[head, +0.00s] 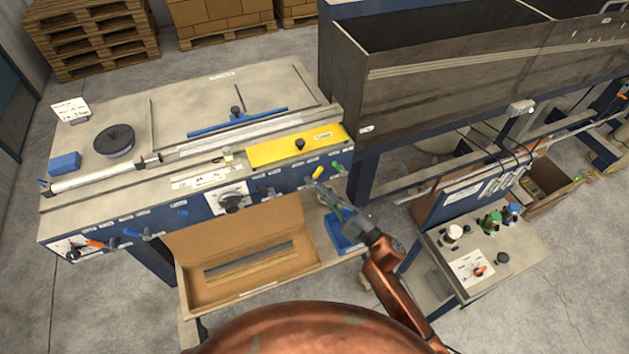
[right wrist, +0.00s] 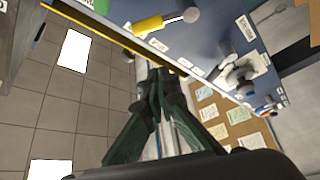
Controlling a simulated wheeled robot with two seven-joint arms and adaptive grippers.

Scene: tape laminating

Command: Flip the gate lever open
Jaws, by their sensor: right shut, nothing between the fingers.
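Several small levers sit along the blue front panel of the bench (head: 130,222); their labels are too small to read, so I cannot tell which is marked as the gate lever. One lever has a yellow handle (head: 317,172) and stands near the panel's right end; it also shows at the top of the right wrist view (right wrist: 150,25). A green-handled lever (head: 337,167) is just right of it. My right gripper (head: 319,186) is shut and empty, its tips close below the yellow handle in the head view; contact cannot be told. My left gripper is not in view.
A control stand (head: 530,255) is at the right.

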